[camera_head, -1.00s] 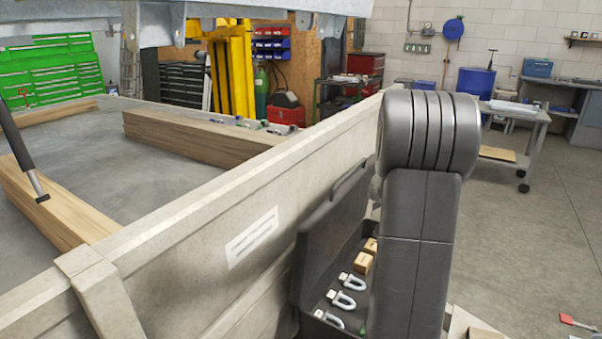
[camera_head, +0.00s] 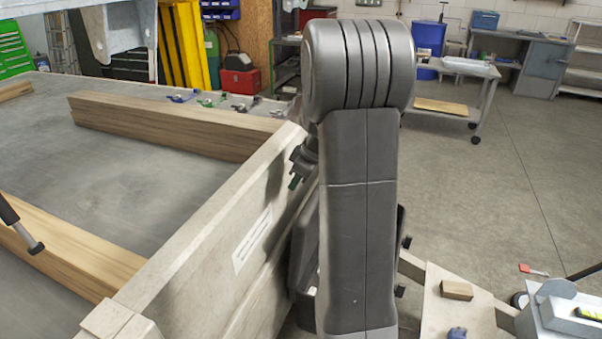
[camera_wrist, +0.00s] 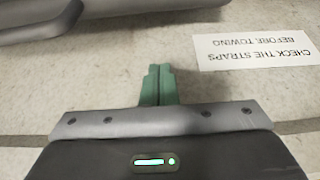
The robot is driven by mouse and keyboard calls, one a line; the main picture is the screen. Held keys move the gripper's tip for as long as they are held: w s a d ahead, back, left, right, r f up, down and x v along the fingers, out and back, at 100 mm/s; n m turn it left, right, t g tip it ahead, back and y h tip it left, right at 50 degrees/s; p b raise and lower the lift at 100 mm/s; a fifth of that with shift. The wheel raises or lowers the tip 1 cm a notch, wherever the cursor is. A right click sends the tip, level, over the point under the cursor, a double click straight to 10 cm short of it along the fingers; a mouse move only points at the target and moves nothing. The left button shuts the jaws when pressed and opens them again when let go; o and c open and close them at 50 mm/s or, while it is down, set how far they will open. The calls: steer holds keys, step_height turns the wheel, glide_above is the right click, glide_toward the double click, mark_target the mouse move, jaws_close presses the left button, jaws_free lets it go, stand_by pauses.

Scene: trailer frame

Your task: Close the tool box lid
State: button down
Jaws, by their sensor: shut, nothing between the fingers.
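The dark grey tool box (camera_head: 306,297) is against the outer side of the trailer's side wall, mostly hidden behind my arm in the head view. Its raised lid (camera_head: 304,245) leans near the wall; only a strip shows left of my arm. A dark, rounded edge, probably the lid's (camera_wrist: 60,22), shows at the top left of the wrist view. My gripper (camera_head: 293,182), with green fingers, is above the lid beside the wall. In the wrist view the fingers (camera_wrist: 158,74) are shut and empty, in front of the wall, apart from the dark edge.
The pale trailer side wall (camera_head: 195,265) runs diagonally beside my gripper. Its white label (camera_wrist: 253,50) reads upside down in the wrist view. Timber beams (camera_head: 170,122) lie on the trailer deck. A board with a wooden block (camera_head: 456,290) is at lower right. Open floor lies at right.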

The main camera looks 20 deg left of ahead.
steer(key=f, duration=0.1)
steer(key=d+f+p, duration=0.1)
steer(key=f, duration=0.1)
steer(key=d+f, duration=0.1)
steer(key=f, duration=0.1)
stand_by(0.3)
